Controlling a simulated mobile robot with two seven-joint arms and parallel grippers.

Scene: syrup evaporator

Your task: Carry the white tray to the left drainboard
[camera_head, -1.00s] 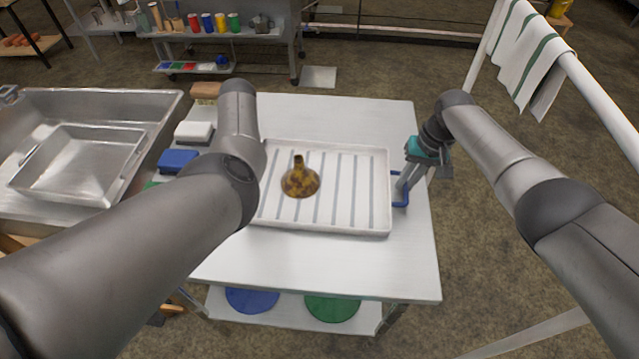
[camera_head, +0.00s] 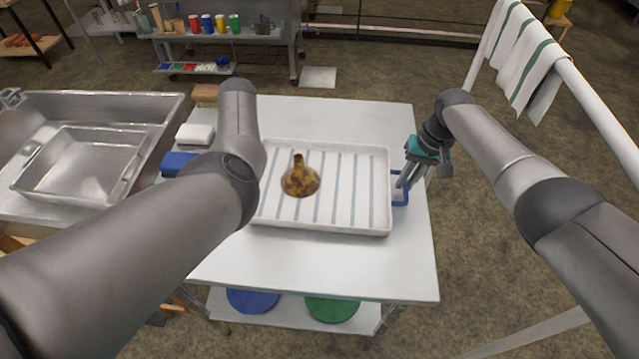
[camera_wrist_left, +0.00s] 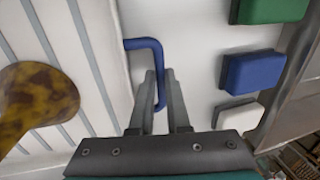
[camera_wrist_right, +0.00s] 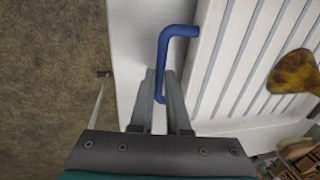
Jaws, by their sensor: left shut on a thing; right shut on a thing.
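The white tray (camera_head: 330,229) is ribbed and lies flat on the white tabletop in the head view. A brown mottled flask-shaped vessel (camera_head: 300,182) stands upright on it. My right gripper (camera_head: 403,184) is shut on the tray's right blue handle (camera_head: 399,203), which also shows in the right wrist view (camera_wrist_right: 163,60). My left gripper (camera_wrist_left: 161,100) is shut on the other blue handle (camera_wrist_left: 146,43) in the left wrist view. My left arm hides that gripper and handle in the head view. At the left is a metal sink unit (camera_head: 95,98); I cannot tell its drainboard apart clearly.
A metal basin (camera_head: 80,165) sits in the sink unit. White (camera_head: 195,133) and blue (camera_head: 177,164) blocks lie between tray and sink; a green one (camera_wrist_left: 270,8) shows in the left wrist view. A towel rail (camera_head: 600,90) stands at the right.

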